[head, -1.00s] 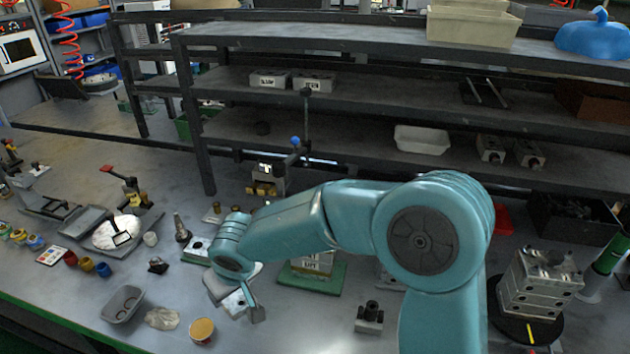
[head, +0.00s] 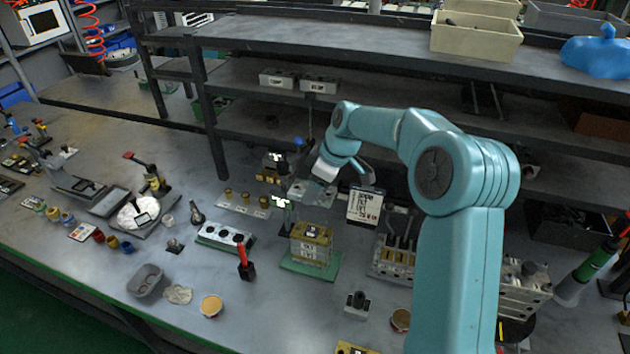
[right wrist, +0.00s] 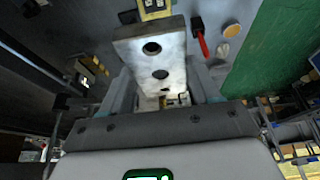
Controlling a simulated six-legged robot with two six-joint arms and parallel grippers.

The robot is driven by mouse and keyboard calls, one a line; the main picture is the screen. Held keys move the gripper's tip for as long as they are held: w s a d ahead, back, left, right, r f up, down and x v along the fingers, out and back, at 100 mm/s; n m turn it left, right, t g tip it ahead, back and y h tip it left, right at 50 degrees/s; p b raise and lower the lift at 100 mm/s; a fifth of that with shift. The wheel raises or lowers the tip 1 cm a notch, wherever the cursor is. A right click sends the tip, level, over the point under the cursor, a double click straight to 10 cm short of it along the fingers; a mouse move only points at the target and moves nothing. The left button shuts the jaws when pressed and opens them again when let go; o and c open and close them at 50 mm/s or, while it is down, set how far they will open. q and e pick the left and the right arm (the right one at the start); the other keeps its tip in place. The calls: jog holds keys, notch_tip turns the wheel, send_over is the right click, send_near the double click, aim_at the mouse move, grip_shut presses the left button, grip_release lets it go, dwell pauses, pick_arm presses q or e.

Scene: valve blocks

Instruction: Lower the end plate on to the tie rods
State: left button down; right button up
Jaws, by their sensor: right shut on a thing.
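My right gripper (head: 328,176) is shut on the end plate (head: 306,189), a flat grey metal plate, and holds it above the table. In the right wrist view the end plate (right wrist: 152,62) shows dark round holes and juts out from the jaws. The tie rods (head: 400,243) appear to be the thin upright rods on a metal valve block (head: 392,262), to the right of and below the gripper. The end plate is apart from them. My arm and a white label card partly hide that area. My left gripper is not in view.
A brass-topped block (head: 312,244) stands on a green mat (head: 300,267) below the gripper. A holed metal block (head: 225,236) and a red-handled tool (head: 244,262) are left of it. Dark shelving (head: 380,105) stands close behind. The front table between small items is partly clear.

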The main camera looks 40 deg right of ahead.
jog(key=shift+w+a, duration=0.2)
jog(key=shift+d+f, duration=0.1)
jog(key=shift+f, duration=0.05)
jog(key=shift+s+d+f+b, duration=0.1)
jog(key=shift+d+b, duration=0.05)
jog(key=shift+b, duration=0.25)
jog(key=shift+s+f+b, duration=0.1)
jog(key=shift+f+b, duration=0.15)
jog(key=shift+b, duration=0.1)
jog(key=shift+a+f+b, duration=0.2)
jog(key=shift+f+b, duration=0.1)
jog(key=shift+f, duration=0.1)
jog(key=f+b, duration=0.3)
jog(key=f, duration=0.1)
jog(key=shift+w, duration=0.2)
jog(key=shift+d+f, duration=0.1)
